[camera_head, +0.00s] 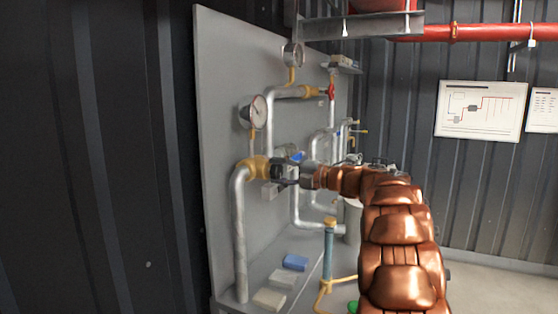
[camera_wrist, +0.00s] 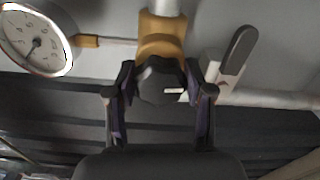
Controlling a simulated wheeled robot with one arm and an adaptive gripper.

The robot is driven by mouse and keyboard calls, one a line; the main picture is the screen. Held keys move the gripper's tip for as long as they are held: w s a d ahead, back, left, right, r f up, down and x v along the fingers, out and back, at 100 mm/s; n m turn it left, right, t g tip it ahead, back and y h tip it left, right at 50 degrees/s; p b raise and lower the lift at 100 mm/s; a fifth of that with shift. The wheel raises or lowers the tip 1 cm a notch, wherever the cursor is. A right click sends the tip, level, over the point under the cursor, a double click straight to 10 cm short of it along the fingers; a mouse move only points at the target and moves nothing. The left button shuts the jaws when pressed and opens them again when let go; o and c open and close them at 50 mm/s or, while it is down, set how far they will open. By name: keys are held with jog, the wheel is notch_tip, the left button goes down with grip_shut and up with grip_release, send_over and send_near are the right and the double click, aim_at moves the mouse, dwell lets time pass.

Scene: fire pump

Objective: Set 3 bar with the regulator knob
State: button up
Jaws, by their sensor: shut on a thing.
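The regulator is a brass body (camera_head: 258,168) on a grey pipe at the front of the panel. Its black knob (camera_wrist: 160,80) shows in the wrist view between the two fingers of my gripper (camera_wrist: 160,98), which is shut on it. In the head view my gripper (camera_head: 284,171) reaches in from the right at the knob, which is partly hidden. A round white-faced pressure gauge (camera_head: 258,109) stands above the regulator. It also shows at the upper left of the wrist view (camera_wrist: 38,40), turned on its side; I cannot read its value surely.
A second gauge (camera_head: 292,54) and a red valve handle (camera_head: 331,91) sit higher on the panel (camera_head: 226,90). A grey lever (camera_wrist: 239,49) is just right of the knob in the wrist view. A blue block (camera_head: 295,262) lies on the shelf below. A blue-green upright pipe (camera_head: 328,252) stands near my arm.

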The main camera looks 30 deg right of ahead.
jog(key=shift+m+p, duration=2.3)
jog(key=shift+p, duration=0.1)
jog(key=shift+f, duration=0.1)
jog(key=o, duration=1.2)
jog(key=shift+s, duration=0.1)
jog(key=shift+v, duration=3.95)
jog(key=shift+d, duration=0.1)
